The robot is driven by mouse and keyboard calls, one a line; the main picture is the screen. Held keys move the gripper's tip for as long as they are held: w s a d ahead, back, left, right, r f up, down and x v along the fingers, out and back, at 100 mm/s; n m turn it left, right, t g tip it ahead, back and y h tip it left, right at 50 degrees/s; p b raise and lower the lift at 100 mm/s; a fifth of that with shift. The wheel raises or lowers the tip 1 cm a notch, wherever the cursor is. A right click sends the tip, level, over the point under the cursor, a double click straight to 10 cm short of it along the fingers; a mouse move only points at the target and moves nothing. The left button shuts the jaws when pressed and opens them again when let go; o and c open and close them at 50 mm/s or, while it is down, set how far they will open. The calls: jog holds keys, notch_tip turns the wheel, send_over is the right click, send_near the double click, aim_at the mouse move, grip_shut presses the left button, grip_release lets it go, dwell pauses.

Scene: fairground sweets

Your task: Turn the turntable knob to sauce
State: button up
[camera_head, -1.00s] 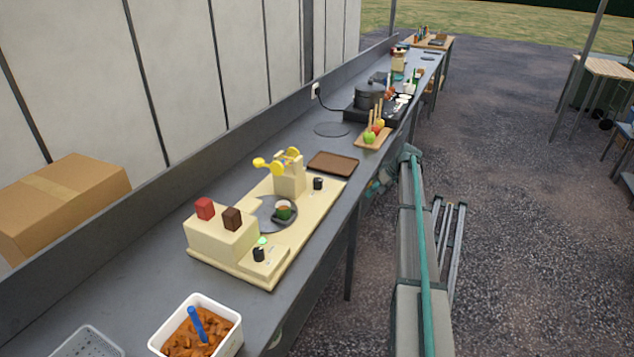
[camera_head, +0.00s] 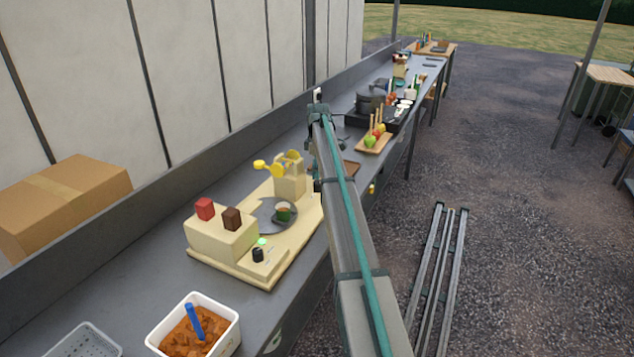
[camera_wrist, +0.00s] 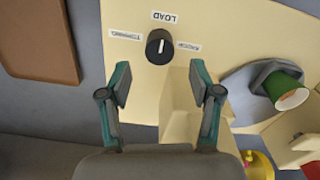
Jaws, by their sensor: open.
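The turntable knob (camera_wrist: 159,46) is a black round knob on the cream machine base (camera_wrist: 225,22). White labels surround it; the upside-down one above it reads LOAD (camera_wrist: 165,17). The label to its left (camera_wrist: 125,36) and the one to its right (camera_wrist: 188,47) are too small to read surely. I cannot tell which way the knob points. My gripper (camera_wrist: 160,84) is open and empty, its two fingers spread either side of the knob's line, with the knob just beyond the tips. In the head view my arm hides the gripper and most of this knob.
The grey turntable (camera_wrist: 240,92) carries a cup (camera_wrist: 286,90). A brown tray (camera_wrist: 38,42) lies beside the base. In the head view a second black knob (camera_head: 258,255) sits at the machine's near corner by a green light (camera_head: 262,242). A white sauce-filled tub (camera_head: 234,325) stands nearer.

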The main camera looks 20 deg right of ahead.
aim_at(318, 182)
notch_tip(318, 182, down, 6)
jog(key=shift+r+p, duration=0.1)
jog(key=shift+p, duration=0.4)
jog(key=c, duration=1.1)
jog(key=shift+c, duration=0.2)
